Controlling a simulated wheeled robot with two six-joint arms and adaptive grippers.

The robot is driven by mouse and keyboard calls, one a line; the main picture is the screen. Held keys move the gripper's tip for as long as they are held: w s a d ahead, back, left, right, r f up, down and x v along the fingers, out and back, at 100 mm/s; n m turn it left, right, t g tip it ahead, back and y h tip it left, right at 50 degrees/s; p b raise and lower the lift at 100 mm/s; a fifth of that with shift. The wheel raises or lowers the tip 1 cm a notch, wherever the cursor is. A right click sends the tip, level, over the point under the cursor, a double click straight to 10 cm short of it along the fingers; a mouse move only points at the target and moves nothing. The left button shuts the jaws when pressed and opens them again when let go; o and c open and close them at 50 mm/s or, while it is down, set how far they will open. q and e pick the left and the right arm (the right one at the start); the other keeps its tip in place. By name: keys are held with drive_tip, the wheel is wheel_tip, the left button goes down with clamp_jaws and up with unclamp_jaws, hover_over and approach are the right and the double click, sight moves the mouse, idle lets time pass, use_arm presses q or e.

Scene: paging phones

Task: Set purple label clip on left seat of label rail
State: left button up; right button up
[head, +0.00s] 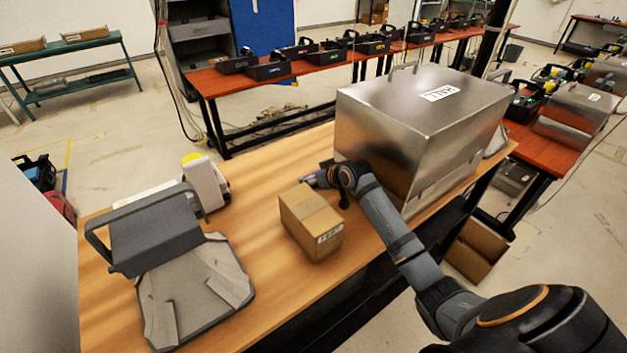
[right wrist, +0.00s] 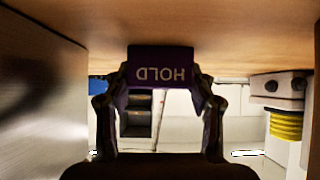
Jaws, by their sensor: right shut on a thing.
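My right gripper (head: 316,180) reaches over the wooden table between the cardboard box and the large metal case. It is shut on the purple label clip (head: 308,180), which shows only as a small purple patch in the head view. In the right wrist view the clip (right wrist: 160,68) sits between both fingers of the gripper (right wrist: 160,85), its face reading HOLD upside down. The clip is close to the table surface; I cannot tell whether it touches. I cannot make out the label rail or its left seat. My left gripper is not in view.
A cardboard box (head: 311,222) stands just in front of my gripper, and a metal case (head: 420,125) close to its right. A white device (head: 205,185) with a yellow part stands farther left. A grey handled unit (head: 160,235) fills the table's left. Bare wood lies between.

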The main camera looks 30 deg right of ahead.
wheel_tip(320, 180, up, 9)
drive_tip(key=shift+r+b, duration=0.1)
drive_tip(key=shift+b, duration=0.75)
drive_tip(key=shift+r, duration=0.45)
